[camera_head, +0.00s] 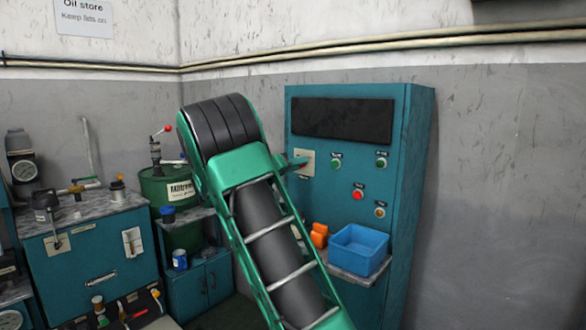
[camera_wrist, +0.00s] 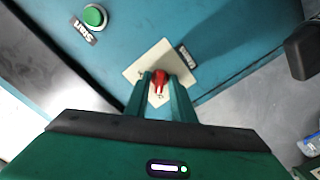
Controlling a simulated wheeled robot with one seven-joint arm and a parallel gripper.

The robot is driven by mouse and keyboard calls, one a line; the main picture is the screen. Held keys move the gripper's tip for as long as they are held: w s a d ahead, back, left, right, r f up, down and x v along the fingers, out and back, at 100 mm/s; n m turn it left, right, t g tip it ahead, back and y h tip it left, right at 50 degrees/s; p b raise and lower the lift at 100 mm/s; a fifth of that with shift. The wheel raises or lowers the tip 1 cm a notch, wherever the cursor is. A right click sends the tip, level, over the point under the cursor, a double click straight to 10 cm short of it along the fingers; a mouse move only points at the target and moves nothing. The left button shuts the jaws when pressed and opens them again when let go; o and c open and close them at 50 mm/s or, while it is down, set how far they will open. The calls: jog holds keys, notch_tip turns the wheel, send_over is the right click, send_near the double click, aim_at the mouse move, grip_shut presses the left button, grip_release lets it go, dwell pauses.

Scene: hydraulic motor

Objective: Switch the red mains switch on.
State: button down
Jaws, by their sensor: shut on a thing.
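The red mains switch (camera_wrist: 159,76) is a small red lever on a cream plate (camera_wrist: 172,60) on the teal control cabinet. In the wrist view my gripper (camera_wrist: 160,85) has one finger on each side of the red lever and is shut on it. In the head view the cream plate (camera_head: 309,158) is at the cabinet's upper left, and my gripper (camera_head: 296,163) reaches it from the left. The lever is mostly hidden there by my gripper. I cannot read the switch's on or off marks.
The cabinet (camera_head: 418,140) also carries a green Start button (camera_wrist: 95,16), a red button (camera_head: 358,191) and other controls. A blue bin (camera_head: 358,249) and an orange object (camera_head: 319,235) sit on its shelf. A green drum (camera_head: 168,187) and a workbench (camera_head: 88,246) stand left.

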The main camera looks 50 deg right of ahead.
jog(key=shift+w+f, duration=0.1)
jog(key=m, duration=1.7)
jog(key=shift+w, duration=0.15)
jog(key=shift+m, duration=0.4)
jog(key=c, duration=1.8)
grip_release()
